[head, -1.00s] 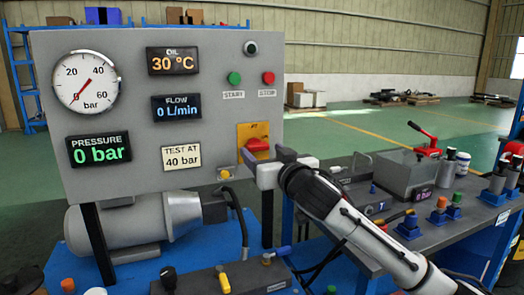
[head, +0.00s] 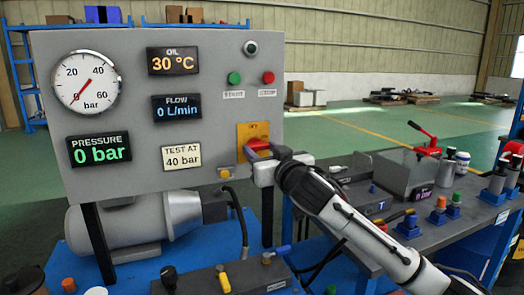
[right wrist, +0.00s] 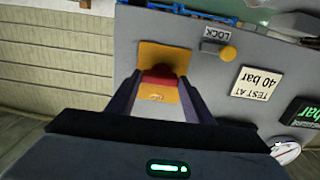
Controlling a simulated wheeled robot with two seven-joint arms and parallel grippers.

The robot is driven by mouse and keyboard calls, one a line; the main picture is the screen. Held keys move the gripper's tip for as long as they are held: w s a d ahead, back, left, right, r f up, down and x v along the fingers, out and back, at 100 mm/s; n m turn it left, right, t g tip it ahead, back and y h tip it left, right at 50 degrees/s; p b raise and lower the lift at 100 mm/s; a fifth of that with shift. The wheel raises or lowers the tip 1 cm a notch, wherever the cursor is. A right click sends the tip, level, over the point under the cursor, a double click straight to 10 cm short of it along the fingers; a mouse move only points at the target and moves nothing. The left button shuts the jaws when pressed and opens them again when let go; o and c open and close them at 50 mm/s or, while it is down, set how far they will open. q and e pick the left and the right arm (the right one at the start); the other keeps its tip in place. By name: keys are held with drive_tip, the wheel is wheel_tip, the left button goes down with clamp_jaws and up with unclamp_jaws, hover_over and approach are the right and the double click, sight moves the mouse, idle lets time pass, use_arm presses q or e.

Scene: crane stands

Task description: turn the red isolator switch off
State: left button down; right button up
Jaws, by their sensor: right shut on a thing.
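The red isolator switch (head: 256,145) sits on a yellow plate (head: 246,133) at the lower right of the grey panel. My right gripper (head: 272,152) reaches it from the right and is shut on its red handle. In the right wrist view the two dark fingers (right wrist: 158,88) stand either side of the red handle (right wrist: 160,80), in front of the yellow plate (right wrist: 165,55). The handle looks roughly level in the head view, its right end hidden by the fingers. The small lettering on the plate is hard to read. My left gripper is not in view.
START (head: 234,78) and STOP (head: 268,78) buttons are above. The pressure display (head: 98,150) reads 0 bar. A workbench (head: 400,235) with fittings lies below my right arm.

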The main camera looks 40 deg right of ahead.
drive_tip(key=n+p, duration=0.4)
drive_tip(key=shift+r, duration=0.15)
drive_tip(key=n+p, duration=0.2)
drive_tip(key=shift+n, duration=0.4)
drive_tip(key=n+p, duration=0.2)
drive_tip(key=shift+n, duration=0.4)
drive_tip(key=n+p, duration=0.2)
drive_tip(key=shift+n, duration=0.3)
drive_tip(key=n+p, duration=0.2)
drive_tip(key=n, duration=0.1)
drive_tip(key=shift+a+n+p, duration=0.1)
drive_tip(key=shift+n+p, duration=0.3)
use_arm(q)
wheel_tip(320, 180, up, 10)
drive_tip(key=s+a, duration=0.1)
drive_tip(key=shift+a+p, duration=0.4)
drive_tip(key=shift+p, duration=0.05)
use_arm(e)
drive_tip(key=shift+n, duration=0.8)
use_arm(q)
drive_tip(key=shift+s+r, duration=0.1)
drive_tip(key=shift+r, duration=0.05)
use_arm(e)
drive_tip(key=o, duration=1.1)
drive_tip(key=shift+c, duration=0.2)
